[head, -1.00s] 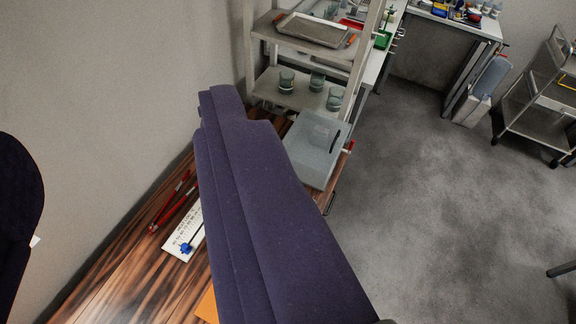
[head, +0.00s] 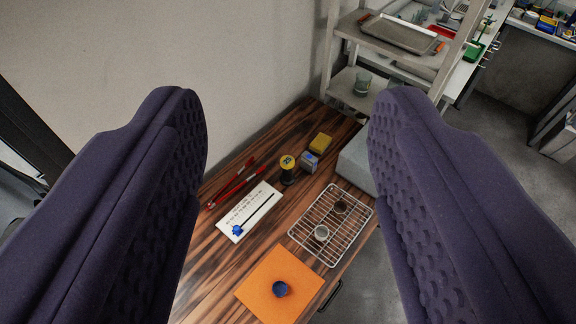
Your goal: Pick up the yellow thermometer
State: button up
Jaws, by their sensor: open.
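A round yellow dial face (head: 287,162) on a short dark body stands on the wooden table, in the middle of the head view; it looks like the yellow thermometer, though its markings are too small to read. A small grey-blue block (head: 309,161) is just right of it. My gripper (head: 288,100) is open and empty. Its two purple padded fingers stand wide apart at the left and right of the picture, and the yellow dial shows in the gap between them, farther off on the table.
A yellow block (head: 320,143) lies behind the dial. Red tongs (head: 237,186) and a white card (head: 262,200) with a blue-headed probe (head: 238,230) lie left.

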aim_at(287, 162)
jog(key=u, duration=0.45)
jog(key=k+j+u, duration=0.1)
jog(key=u, duration=0.75)
jog(key=k+j+u, duration=0.1)
jog(key=u, duration=0.35)
jog(key=j+u, duration=0.15)
jog(key=u, duration=0.25)
